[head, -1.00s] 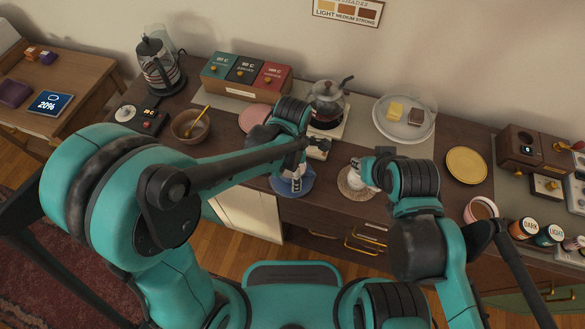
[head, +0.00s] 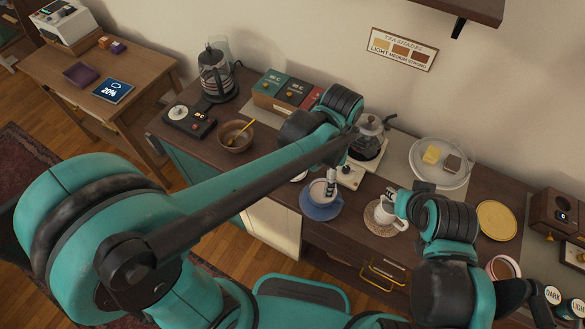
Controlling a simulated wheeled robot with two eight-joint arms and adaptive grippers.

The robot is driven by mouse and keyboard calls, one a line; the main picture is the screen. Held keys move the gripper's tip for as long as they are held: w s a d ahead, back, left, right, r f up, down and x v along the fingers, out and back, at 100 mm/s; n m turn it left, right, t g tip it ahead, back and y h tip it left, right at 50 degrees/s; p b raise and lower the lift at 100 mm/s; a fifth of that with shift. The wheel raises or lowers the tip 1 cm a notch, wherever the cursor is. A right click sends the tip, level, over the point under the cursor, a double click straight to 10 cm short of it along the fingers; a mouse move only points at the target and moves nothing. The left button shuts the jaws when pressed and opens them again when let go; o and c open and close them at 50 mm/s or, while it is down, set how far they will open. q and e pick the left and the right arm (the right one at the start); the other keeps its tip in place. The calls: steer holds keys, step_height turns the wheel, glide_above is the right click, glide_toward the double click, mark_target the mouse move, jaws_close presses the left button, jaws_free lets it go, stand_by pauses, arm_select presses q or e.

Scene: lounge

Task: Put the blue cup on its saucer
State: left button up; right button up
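A cup (head: 318,192) stands over the blue saucer (head: 322,212) on the counter; its color is hard to tell, and whether it is fully seated is unclear. My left gripper (head: 331,184) is at the right side of this cup, its fingers small and partly hidden by its own arm, so I cannot tell whether they are closed on it. A pale cup (head: 381,211) stands on a beige saucer (head: 372,222) to the right. My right gripper (head: 391,197) is beside this cup at its upper right, with its fingers partly hidden.
A glass pot (head: 368,137) stands behind the cups. A brown bowl (head: 235,137) is at the left, and a grey plate with food (head: 456,178) and a yellow plate (head: 497,221) are at the right. A pinkish cup (head: 503,268) is near the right arm.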

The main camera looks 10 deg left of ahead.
arm_select(q)
steer(key=s+a+r+m+t, duration=0.2)
steer(key=a+m+t, duration=0.1)
steer(key=a+m, duration=0.6)
steer(key=s+a+r+m+t, duration=0.2)
steer(key=s+a+m+t, duration=0.1)
steer(key=a+m, duration=0.6)
steer(key=shift+s+r+m+t, duration=0.15)
steer(key=shift+r+m+t, duration=0.35)
steer(key=shift+m, duration=0.5)
steer(key=shift+f, duration=0.15)
step_height(320, 180, down, 5)
steer(key=b, duration=0.4)
steer(key=shift+b, duration=0.35)
